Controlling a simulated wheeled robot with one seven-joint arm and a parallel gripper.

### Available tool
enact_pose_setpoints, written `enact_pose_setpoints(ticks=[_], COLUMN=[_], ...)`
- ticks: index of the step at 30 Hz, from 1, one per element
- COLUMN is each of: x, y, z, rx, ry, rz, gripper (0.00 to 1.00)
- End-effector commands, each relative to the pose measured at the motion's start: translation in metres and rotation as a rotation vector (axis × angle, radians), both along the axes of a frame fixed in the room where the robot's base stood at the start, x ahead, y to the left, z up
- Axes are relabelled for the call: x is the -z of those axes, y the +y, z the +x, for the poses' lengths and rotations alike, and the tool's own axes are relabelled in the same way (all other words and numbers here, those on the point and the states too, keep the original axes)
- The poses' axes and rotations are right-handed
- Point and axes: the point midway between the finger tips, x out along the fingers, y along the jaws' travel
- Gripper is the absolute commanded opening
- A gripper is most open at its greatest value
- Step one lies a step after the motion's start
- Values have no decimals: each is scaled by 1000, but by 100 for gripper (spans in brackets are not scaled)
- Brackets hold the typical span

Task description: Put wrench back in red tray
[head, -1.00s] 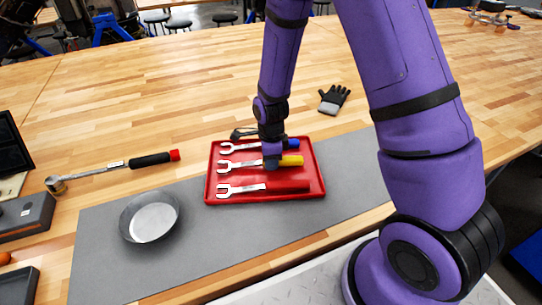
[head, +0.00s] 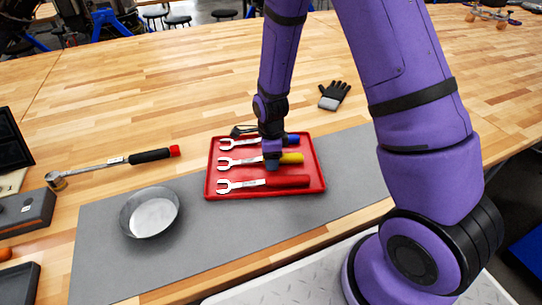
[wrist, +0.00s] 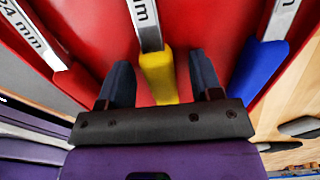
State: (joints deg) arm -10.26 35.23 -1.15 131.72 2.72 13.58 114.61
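The red tray (head: 314,188) lies on the grey mat. Three open-ended wrenches lie in it side by side: one with a blue handle (head: 293,139) at the back, one with a yellow handle (head: 292,158) in the middle, one with a red handle (head: 289,181) in front. My gripper (head: 272,164) is low over the tray at the yellow-handled wrench. In the wrist view, my gripper's (wrist: 157,78) two dark fingers stand apart on either side of the yellow handle (wrist: 158,80), with gaps showing on both sides. The blue handle (wrist: 258,72) and red handle (wrist: 75,85) lie outside the fingers.
A round metal pan (head: 150,211) stands on the grey mat (head: 230,229) left of the tray. A ratchet with a black handle (head: 149,156) lies farther left. A glove (head: 334,95) lies behind the tray at right.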

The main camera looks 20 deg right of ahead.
Motion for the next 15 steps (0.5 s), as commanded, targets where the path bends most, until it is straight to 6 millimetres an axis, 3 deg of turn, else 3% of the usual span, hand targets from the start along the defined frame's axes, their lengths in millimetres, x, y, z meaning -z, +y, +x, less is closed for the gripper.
enact_pose_setpoints(ticks=[3,5,15], x=[0,0,-3], y=[0,0,0], z=[0,0,0], rx=[0,0,0], ry=[0,0,-1], rz=[0,0,0], gripper=[59,68,68])
